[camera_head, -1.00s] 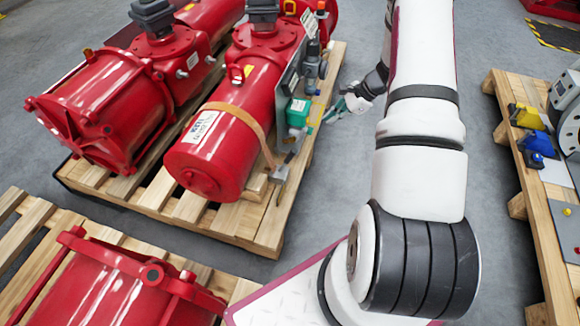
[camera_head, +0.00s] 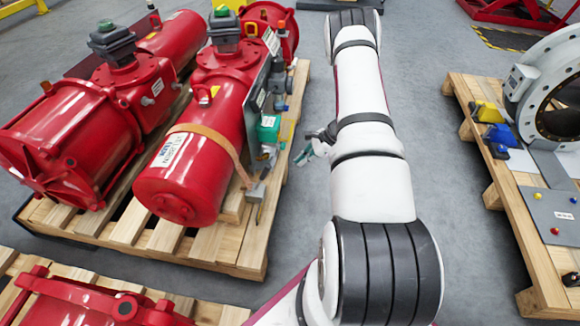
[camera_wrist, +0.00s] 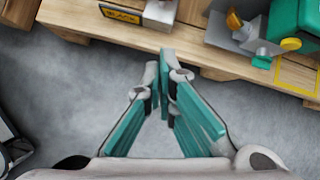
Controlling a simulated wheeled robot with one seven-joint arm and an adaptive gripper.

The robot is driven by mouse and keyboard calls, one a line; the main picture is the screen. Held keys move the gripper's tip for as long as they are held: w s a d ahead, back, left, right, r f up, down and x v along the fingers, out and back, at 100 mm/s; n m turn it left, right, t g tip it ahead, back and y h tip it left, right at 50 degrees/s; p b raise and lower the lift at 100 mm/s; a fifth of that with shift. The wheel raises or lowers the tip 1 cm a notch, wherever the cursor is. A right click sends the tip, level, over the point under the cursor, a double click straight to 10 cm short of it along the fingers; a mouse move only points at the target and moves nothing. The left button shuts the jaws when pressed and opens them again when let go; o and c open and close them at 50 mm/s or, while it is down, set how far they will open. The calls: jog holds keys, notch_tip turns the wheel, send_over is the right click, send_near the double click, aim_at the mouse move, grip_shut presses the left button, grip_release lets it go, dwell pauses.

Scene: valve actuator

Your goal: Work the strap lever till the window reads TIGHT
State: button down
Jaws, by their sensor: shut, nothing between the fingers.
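A brown strap (camera_head: 212,138) wraps over the near red cylinder (camera_head: 185,180) on the pallet. It runs down the right side to a small grey metal fitting (camera_head: 255,190) at the pallet edge, perhaps the lever's housing. No window text is readable. My gripper (camera_wrist: 163,78) has green fingers with tips together and nothing between them. It is over the floor just short of the pallet edge, apart from everything. In the head view, my gripper (camera_head: 308,152) is partly hidden by my arm, right of the green box (camera_head: 268,128).
In the wrist view, the pallet edge (camera_wrist: 200,50) crosses the top, with a black-and-yellow label (camera_wrist: 121,14) and a green box (camera_wrist: 298,22) beside a grey valve with an orange handle. Another pallet (camera_head: 520,225) stands right; grey floor lies between.

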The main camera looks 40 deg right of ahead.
aim_at(263, 178)
jog(key=w+a+f+b, duration=0.4)
jog(key=w+a+f, duration=0.2)
jog(key=shift+a, duration=0.3)
jog(key=shift+a+r, duration=0.1)
dwell(0.3)
